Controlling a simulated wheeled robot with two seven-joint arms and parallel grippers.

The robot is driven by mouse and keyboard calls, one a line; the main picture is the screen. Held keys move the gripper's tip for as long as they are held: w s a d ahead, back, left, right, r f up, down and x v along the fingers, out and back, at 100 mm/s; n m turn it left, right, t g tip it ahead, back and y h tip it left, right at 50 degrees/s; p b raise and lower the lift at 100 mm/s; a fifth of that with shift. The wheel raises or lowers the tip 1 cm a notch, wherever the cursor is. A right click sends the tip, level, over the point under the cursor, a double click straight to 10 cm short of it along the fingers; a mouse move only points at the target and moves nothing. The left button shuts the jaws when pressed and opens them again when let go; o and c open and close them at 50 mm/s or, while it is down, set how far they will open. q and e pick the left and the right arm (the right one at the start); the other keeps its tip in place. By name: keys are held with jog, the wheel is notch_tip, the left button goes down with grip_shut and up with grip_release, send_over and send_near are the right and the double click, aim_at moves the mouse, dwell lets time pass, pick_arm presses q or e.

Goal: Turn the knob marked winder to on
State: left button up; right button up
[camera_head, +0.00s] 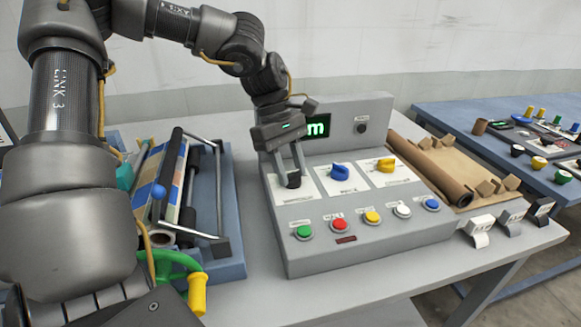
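A grey control box (370,247) stands on the table with three knobs on white plates. The leftmost knob is black (293,181), the middle one is blue (340,171) and the right one is yellow (386,165). The labels are too small to read, so I cannot tell which is marked winder. My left gripper (291,172) points down at the black knob, with its two fingers at either side of the knob's top. Whether they press on it is not clear. My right gripper is not in view.
Green (304,232), red (339,225), yellow, white and blue buttons line the box's front. A roller press with a green handwheel (172,262) stands at the left. A brown roll (430,167) lies at the right. A blue table (450,115) stands behind.

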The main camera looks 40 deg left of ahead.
pick_arm(q)
jog(key=o, duration=0.5)
jog(key=shift+c, duration=0.2)
jog(key=v, duration=1)
jog(key=shift+a+r+p, duration=0.25)
jog(key=shift+r+p, duration=0.1)
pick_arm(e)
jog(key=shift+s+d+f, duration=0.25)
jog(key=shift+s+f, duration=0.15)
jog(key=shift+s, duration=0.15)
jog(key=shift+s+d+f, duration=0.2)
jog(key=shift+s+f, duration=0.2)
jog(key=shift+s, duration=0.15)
pick_arm(q)
jog(key=shift+w, duration=0.1)
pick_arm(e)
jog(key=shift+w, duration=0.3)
